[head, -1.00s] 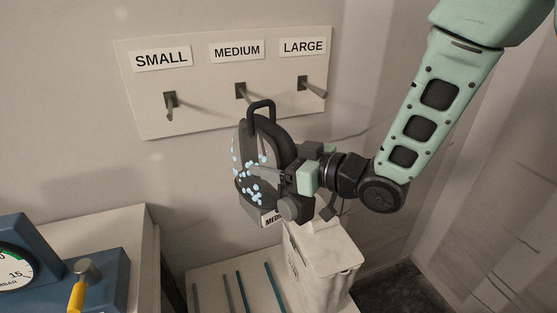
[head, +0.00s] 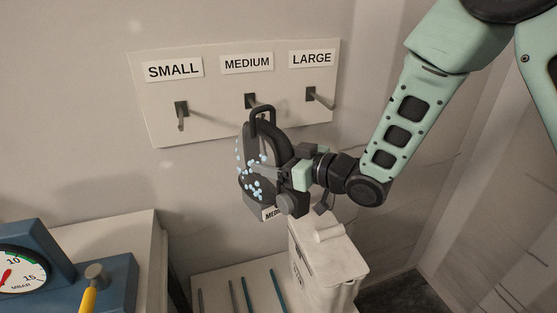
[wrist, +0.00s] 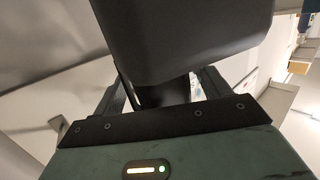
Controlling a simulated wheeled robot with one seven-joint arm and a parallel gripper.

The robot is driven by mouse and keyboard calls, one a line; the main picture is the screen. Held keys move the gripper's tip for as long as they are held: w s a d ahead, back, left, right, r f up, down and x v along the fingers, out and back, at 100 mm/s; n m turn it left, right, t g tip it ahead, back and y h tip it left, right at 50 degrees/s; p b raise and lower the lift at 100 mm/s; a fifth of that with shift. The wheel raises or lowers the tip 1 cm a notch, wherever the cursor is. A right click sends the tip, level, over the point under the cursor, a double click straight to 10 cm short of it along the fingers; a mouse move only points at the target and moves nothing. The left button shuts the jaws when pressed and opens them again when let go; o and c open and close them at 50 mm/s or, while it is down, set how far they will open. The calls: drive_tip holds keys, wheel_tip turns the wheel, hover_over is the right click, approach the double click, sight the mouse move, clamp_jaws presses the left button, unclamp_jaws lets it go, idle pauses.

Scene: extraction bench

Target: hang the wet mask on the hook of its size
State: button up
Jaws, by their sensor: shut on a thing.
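The wet mask (head: 256,160) is dark grey with pale blue droplets on its face, a loop on top and a tag reading "MED…", partly hidden. My gripper (head: 287,172) is shut on the mask from its right side and holds it upright in the air. In the wrist view the dark mask body (wrist: 185,35) fills the space before the jaws. The medium hook (head: 252,101) is just above the mask's loop, which overlaps its lower part in the picture. I cannot tell whether they touch. The small hook (head: 181,113) and large hook (head: 318,97) are bare.
The hook board (head: 215,130) is on the wall with labels above the hooks. A white bin (head: 335,262) stands below the gripper, beside thin rods on a pale surface. A blue gauge unit (head: 120,285) with a yellow handle sits at the lower left.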

drive_tip(key=shift+w+a, duration=0.25)
drive_tip(key=shift+w, duration=0.7)
drive_tip(key=shift+w+a+f+b, duration=0.15)
drive_tip(key=shift+w+f+b, duration=0.45)
